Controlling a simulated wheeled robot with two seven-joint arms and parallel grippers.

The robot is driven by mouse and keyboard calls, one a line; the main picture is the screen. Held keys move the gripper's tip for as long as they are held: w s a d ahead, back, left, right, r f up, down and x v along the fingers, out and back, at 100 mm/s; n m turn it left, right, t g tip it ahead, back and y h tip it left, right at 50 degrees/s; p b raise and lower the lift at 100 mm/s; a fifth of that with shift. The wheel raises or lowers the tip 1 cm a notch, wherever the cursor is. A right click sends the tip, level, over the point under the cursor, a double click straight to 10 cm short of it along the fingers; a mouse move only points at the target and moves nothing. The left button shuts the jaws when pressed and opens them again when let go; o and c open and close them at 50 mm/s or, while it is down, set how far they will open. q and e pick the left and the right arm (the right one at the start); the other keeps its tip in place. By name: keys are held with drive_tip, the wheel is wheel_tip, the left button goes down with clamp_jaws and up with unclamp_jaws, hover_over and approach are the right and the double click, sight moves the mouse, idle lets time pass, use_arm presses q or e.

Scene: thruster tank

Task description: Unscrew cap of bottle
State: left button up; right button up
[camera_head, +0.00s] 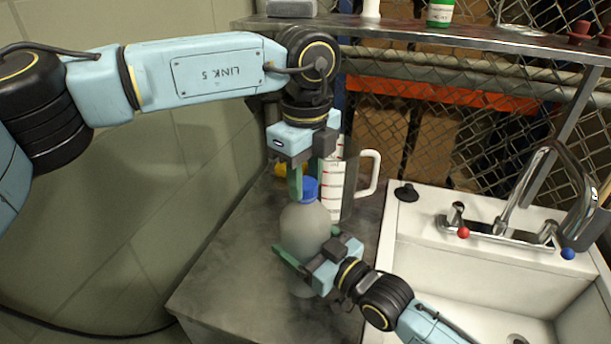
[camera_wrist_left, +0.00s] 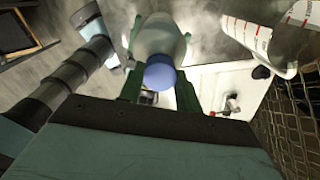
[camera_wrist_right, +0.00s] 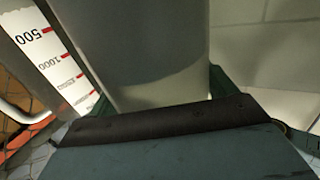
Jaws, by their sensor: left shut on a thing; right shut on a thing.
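A grey bottle (camera_head: 303,229) with a blue cap (camera_head: 309,189) stands on the metal counter left of the sink. My left gripper (camera_head: 305,184) comes down from above and is shut on the blue cap, which also shows between its fingers in the left wrist view (camera_wrist_left: 160,76). My right gripper (camera_head: 305,247) comes in low from the right and is shut on the bottle's body. In the right wrist view the bottle (camera_wrist_right: 155,50) fills the space between the fingers. The bottle looks upright, and the cap sits at its top.
A white measuring jug (camera_head: 346,182) with red marks stands just behind the bottle. A white sink (camera_head: 480,285) with a metal tap (camera_head: 530,185) lies to the right. A shelf (camera_head: 440,35) with a green bottle (camera_head: 440,12) runs along the back. The counter's front left (camera_head: 225,270) is clear.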

sight(306, 182)
use_arm(q)
drive_tip(key=shift+r, duration=0.2)
idle(0.5)
drive_tip(key=shift+r, duration=0.9)
drive_tip(key=shift+r, duration=0.1)
drive_tip(key=shift+r, duration=1.9)
use_arm(e)
drive_tip(key=o, duration=1.8)
drive_tip(key=shift+c, duration=0.2)
